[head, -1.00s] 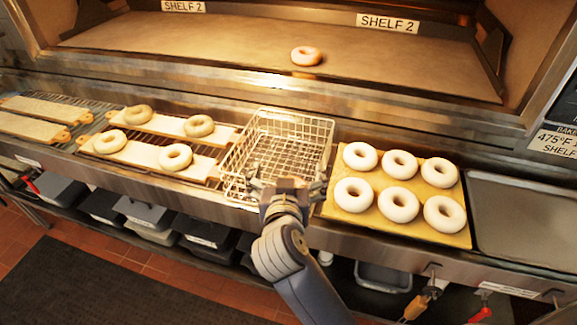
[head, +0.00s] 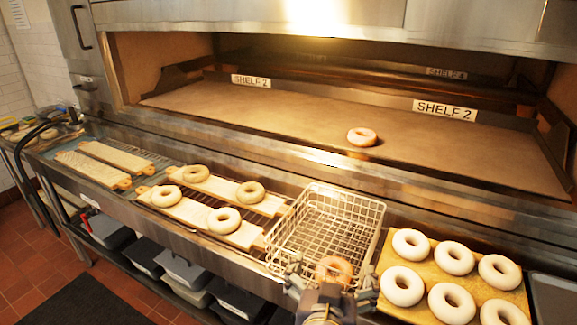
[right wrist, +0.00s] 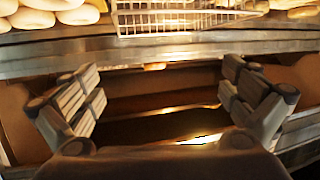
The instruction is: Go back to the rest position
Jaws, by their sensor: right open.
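My right gripper (head: 330,284) is at the bottom of the head view, by the front edge of the wire basket (head: 322,192). Its fingers are spread apart. In the right wrist view the gripper (right wrist: 165,95) is open with nothing between its fingers. A browned bagel (head: 334,268) shows just beyond the fingers at the basket's front right; the gripper hides part of it, and I cannot tell whether it touches a finger. My left gripper is not in view.
A board of white bagels (head: 450,285) lies right of the basket. Boards with paler bagels (head: 224,220) and empty boards (head: 115,157) lie to the left. One bagel (head: 361,137) sits in the open oven (head: 290,115). Floor (head: 50,265) shows lower left.

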